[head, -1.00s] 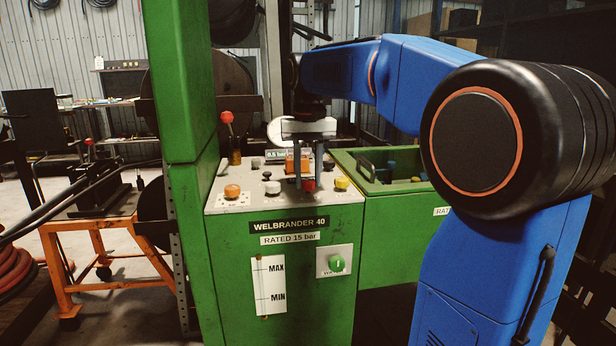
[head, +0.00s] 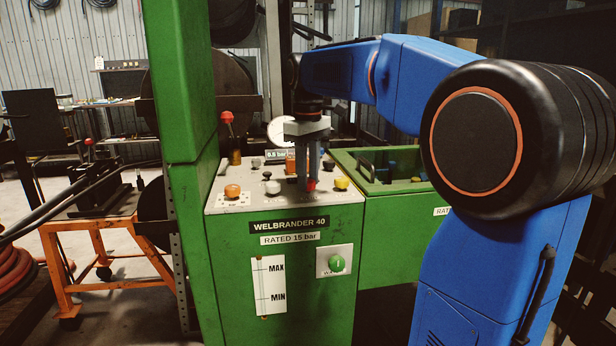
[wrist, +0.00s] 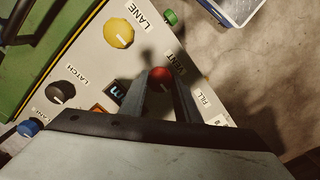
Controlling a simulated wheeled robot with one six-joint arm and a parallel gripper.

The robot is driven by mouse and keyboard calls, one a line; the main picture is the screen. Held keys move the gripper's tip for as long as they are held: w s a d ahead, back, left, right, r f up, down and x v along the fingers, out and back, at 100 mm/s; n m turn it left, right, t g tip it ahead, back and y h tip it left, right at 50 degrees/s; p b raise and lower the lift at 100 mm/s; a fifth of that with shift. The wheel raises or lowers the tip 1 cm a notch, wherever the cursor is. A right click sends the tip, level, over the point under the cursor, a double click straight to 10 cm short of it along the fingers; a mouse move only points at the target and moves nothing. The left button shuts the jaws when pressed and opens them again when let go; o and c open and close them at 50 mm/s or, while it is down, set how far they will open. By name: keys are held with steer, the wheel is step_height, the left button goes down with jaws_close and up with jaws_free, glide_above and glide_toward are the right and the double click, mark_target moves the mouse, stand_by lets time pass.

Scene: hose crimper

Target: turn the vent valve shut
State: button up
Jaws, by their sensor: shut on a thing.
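The vent valve is a small red knob (wrist: 160,76) by a partly covered label ending in "ENT" on the light panel. In the head view the red knob (head: 311,185) shows at the front right of the panel, partly hidden by a finger. My gripper (head: 306,184) points down over the panel from above. In the wrist view the two fingers of my gripper (wrist: 161,84) stand on either side of the red knob and are shut on it. A pale mark shows on the knob's top; its exact angle is hard to read.
A yellow LANE knob (wrist: 118,33) and a dark LATCH knob (wrist: 60,92) stand near the fingers. An orange knob (head: 232,191) and a red-topped lever (head: 227,118) are on the left. A green post (head: 184,80) rises at the cabinet's left. An open green bin (head: 385,210) adjoins on the right.

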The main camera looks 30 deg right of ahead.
steer(key=shift+n, duration=0.4)
steer(key=o, duration=1)
steer(key=shift+o, duration=0.2)
steer(key=shift+r, duration=0.1)
step_height(320, 180, up, 17)
steer(key=shift+r, duration=0.15)
